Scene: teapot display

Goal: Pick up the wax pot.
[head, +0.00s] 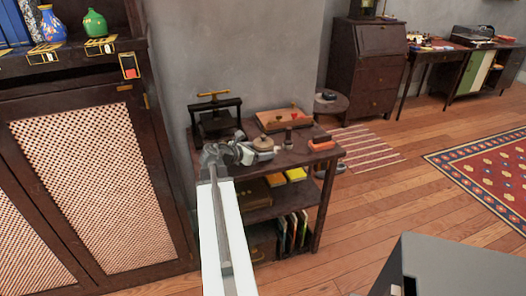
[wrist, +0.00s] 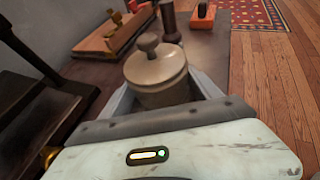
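The wax pot appears to be the small beige-grey lidded pot with a round knob (wrist: 156,72) in the wrist view. It stands upright near the front of the dark wooden shelf unit's top. In the head view it shows as a small pale pot (head: 263,143) just beyond my gripper (head: 243,153). In the wrist view my gripper (wrist: 165,95) has its grey fingers apart, one on each side of the pot. I see no clear grip on it. The pot's lower part is hidden by the gripper body.
On the shelf top (head: 315,155) stand a black press (head: 214,115) at the left, a wooden board (head: 283,119) behind, a dark cylinder (wrist: 170,22) close behind the pot, and an orange-and-black block (head: 321,142) at the right. A tall cabinet (head: 85,180) stands left.

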